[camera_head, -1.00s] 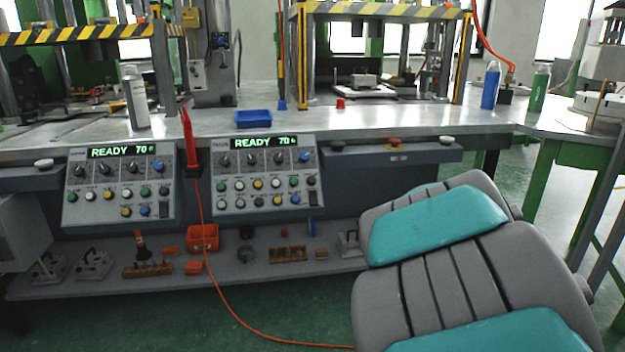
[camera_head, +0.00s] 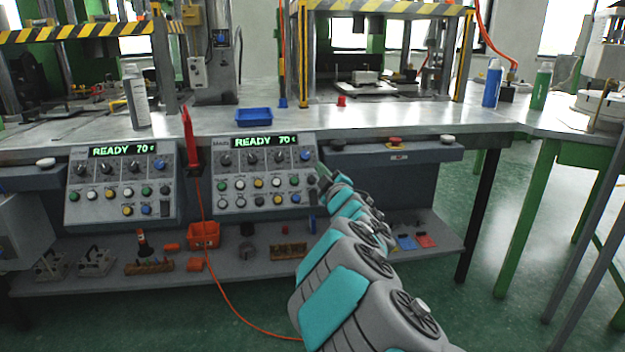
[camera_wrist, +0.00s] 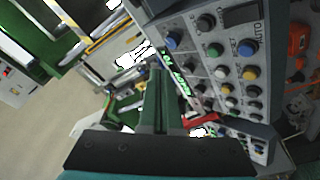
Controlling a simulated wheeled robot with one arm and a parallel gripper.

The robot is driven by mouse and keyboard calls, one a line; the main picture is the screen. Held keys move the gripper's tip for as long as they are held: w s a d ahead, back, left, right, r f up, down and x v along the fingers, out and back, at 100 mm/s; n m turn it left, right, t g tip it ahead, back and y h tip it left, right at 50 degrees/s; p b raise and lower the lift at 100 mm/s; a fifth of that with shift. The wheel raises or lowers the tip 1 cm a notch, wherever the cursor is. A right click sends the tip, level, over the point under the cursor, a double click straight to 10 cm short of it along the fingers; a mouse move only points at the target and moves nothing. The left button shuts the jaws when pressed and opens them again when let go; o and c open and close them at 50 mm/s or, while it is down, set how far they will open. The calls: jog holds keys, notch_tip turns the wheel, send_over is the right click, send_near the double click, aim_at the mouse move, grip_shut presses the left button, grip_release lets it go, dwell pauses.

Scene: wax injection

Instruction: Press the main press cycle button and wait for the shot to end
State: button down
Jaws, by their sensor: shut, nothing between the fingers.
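The right control panel (camera_head: 264,204) has a green display reading READY 70, dark knobs and several coloured round buttons. A similar left panel (camera_head: 120,210) also reads READY 70. The small button labels are unreadable in the head view. My gripper (camera_head: 324,180) is at the right panel's right edge, and its tips are too small there to judge contact. In the wrist view my gripper (camera_wrist: 160,75) is shut and empty, in front of a panel (camera_wrist: 226,35) with blue, green, white and yellow buttons. AUTO and RESET labels show beside two of them.
A red upright tool (camera_head: 190,140) stands between the panels, with an orange cable running to the floor. A blue tray (camera_head: 254,115) sits on the bench above. A ledge with a red button (camera_head: 395,141) and a white button (camera_head: 447,139) lies to the right. Small parts fill the lower shelf.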

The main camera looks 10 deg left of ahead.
aim_at(312, 179)
jog(key=shift+a, duration=0.2)
jog(key=shift+w+a+f+b, duration=0.3)
jog(key=shift+w+f+b, duration=0.4)
jog(key=shift+w+f, duration=0.3)
jog(key=shift+w+a+f+b, duration=0.3)
jog(key=shift+w+f+b, duration=0.55)
jog(key=shift+w, duration=0.3)
jog(key=shift+w+a+f+b, duration=0.3)
jog(key=shift+w+f+b, duration=0.3)
jog(key=shift+w+f, duration=0.45)
jog(key=shift+w+f+b, duration=0.25)
jog(key=shift+f+b, duration=0.05)
jog(key=shift+b, duration=0.1)
jog(key=shift+w, duration=0.1)
